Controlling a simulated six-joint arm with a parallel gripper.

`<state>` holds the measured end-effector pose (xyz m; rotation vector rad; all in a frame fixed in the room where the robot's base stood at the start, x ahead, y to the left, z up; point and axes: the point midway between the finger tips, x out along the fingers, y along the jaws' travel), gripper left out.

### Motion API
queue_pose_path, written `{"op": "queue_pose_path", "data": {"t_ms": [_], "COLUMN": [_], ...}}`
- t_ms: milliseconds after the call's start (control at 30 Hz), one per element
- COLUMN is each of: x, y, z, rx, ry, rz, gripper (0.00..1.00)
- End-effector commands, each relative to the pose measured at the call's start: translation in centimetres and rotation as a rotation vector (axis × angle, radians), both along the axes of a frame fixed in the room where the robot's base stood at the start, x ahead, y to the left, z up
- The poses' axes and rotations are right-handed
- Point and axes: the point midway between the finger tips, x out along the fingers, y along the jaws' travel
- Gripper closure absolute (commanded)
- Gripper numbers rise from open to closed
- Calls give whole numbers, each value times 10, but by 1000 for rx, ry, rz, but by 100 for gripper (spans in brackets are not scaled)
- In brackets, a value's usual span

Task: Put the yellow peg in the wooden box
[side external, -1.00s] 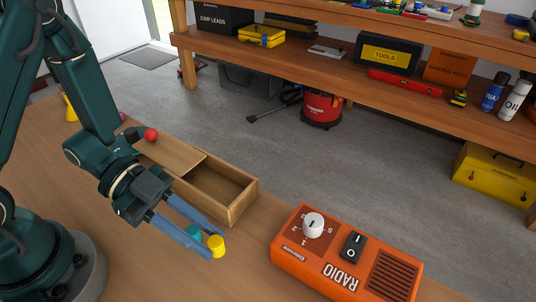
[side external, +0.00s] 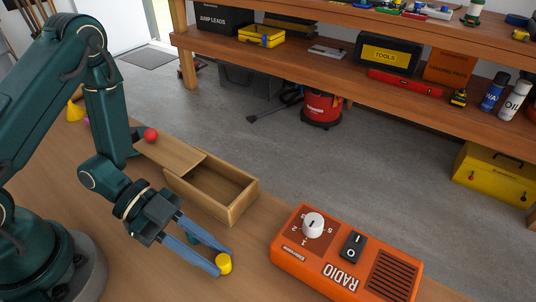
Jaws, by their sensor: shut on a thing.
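The yellow peg (side external: 224,263) is between the fingertips of my gripper (side external: 220,262), near the front of the workbench. My gripper is shut on it, its blue fingers reaching down and to the right. I cannot tell whether the peg touches the bench. The wooden box (side external: 238,205) stands behind and above the gripper in the picture. Its lid (side external: 172,155) is slid to the left, so the right part of the box is open and looks empty. A teal object (side external: 194,239) shows partly behind the fingers.
An orange radio (side external: 345,255) stands to the right of the peg. A red ball (side external: 151,135) shows by the lid's far left end. A yellow cone (side external: 74,111) stands at the far left. Bare bench lies between the box and the radio.

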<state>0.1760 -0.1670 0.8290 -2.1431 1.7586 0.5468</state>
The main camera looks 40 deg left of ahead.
Motion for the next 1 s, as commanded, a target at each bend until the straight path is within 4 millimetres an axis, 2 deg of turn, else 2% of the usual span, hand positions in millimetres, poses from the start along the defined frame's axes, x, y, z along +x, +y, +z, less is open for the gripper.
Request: {"op": "queue_pose_path", "data": {"t_ms": [33,67,100,133,533,933,1000], "x": [0,0,0,0,0,-6,-7], "y": [0,0,0,0,1,38,41], "z": [-1,-2,-2,-2,-4,18,20], "rx": [0,0,0,0,0,0,-1], "ry": [1,2,1,1,2,-3,-2], "rz": [0,1,0,0,1,4,3], "gripper": [100,70,54,43,43,43,35]}}
